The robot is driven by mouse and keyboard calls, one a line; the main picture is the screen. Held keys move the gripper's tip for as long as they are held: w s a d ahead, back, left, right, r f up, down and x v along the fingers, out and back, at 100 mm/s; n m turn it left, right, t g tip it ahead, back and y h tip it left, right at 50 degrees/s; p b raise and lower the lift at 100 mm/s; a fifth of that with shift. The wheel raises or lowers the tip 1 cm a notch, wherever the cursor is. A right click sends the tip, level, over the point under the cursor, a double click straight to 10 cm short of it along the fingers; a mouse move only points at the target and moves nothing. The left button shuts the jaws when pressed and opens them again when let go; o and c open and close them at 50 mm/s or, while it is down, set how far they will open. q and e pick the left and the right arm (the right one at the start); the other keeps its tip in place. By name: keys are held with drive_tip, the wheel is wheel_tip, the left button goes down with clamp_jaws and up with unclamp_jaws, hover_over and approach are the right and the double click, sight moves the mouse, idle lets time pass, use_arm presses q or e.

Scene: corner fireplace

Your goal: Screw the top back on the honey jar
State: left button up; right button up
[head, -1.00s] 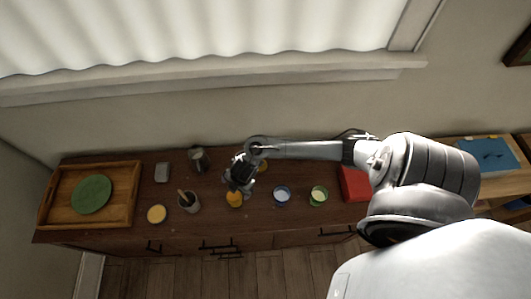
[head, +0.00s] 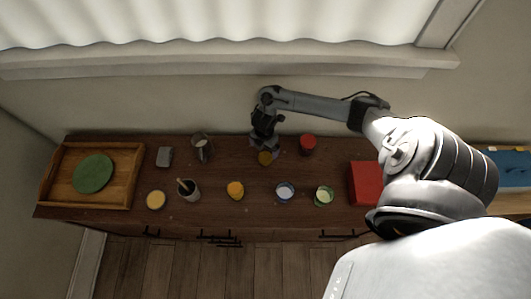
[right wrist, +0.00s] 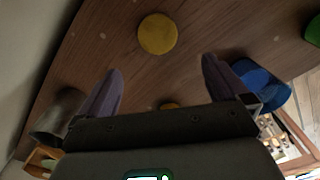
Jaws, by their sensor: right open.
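An amber-yellow open-looking jar (head: 235,190), which I take for the honey jar, stands near the front of the brown cabinet top. A flat round yellow disc (head: 265,157), which looks like its top, lies behind it and to the right. In the right wrist view, the disc (right wrist: 157,34) lies ahead of the fingers, apart from them. My left gripper is not in view.
A blue-rimmed cup (head: 285,192), a green-rimmed cup (head: 324,195) and a red-topped jar (head: 308,144) stand to the right, with a red box (head: 364,184) beyond.

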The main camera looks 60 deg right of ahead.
sight(265, 158)
wheel_tip(265, 158, down, 4)
drive_tip(key=shift+r+b, duration=0.1)
drive_tip(key=shift+b, duration=0.2)
drive_tip(key=shift+f, duration=0.5)
drive_tip(key=shift+w+d+f+b, duration=0.1)
drive_tip(key=shift+d+f+b, duration=0.1)
drive_tip(key=shift+f, duration=1.1)
drive_tip(key=shift+d+f+b, duration=0.1)
drive_tip(key=shift+f+b, duration=0.1)
drive_tip(key=shift+f, duration=1.1)
drive_tip(key=c, duration=1.1)
drive_tip(key=shift+o, duration=0.2)
drive_tip(key=shift+r, duration=0.1)
